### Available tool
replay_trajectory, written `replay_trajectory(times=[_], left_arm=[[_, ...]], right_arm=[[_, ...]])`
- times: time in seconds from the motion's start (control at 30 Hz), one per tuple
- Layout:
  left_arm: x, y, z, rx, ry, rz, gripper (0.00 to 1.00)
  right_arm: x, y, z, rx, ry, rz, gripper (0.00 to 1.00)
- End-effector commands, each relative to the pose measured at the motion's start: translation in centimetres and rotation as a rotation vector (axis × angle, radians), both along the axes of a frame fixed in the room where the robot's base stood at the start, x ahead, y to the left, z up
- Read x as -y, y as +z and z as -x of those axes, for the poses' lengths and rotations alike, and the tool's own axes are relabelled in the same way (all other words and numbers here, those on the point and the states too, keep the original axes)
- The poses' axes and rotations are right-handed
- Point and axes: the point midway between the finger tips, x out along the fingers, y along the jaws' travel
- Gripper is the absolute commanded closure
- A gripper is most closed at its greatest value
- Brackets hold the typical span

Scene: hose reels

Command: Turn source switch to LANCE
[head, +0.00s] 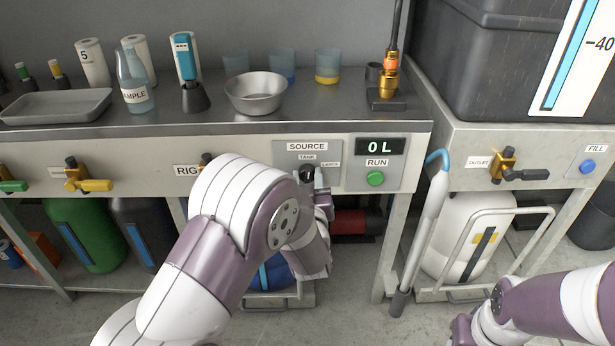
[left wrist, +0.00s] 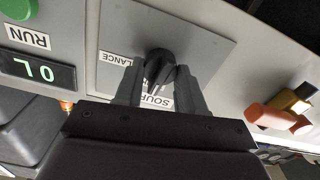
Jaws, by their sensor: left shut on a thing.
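The source switch is a black rotary knob (head: 306,174) on a grey panel (head: 284,153) with SOURCE, TANK and LANCE labels. The left wrist view shows the knob (left wrist: 160,67) close up, with the LANCE label (left wrist: 118,59) beside it and the TANK label hidden. My left gripper (left wrist: 161,75) is shut on the knob, one dark finger on each side. In the head view my left gripper (head: 316,181) is partly hidden by my own arm. The direction of the knob's pointer is hard to tell. My right gripper is out of view.
Right of the switch are a display (head: 381,147) reading 0 L and a green RUN button (head: 376,179). A lance (head: 427,225) leans against the bench's right end. A steel bowl (head: 256,93) and several cups stand on the bench above.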

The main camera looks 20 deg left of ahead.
Motion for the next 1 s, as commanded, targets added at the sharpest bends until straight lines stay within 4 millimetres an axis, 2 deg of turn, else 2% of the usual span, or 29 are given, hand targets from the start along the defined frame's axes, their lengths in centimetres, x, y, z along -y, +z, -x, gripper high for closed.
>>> replay_trajectory(times=[0.03,0.5,1.0], left_arm=[[0.0,0.3,0.0,-0.013,-0.001,-0.027,0.91],[0.1,0.4,0.0,-0.133,-0.002,-0.441,0.91],[0.2,0.1,0.0,-0.255,-0.002,-0.865,0.91]], right_arm=[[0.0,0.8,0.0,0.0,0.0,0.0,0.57],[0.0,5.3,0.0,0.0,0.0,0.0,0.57],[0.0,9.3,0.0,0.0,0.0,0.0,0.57]])
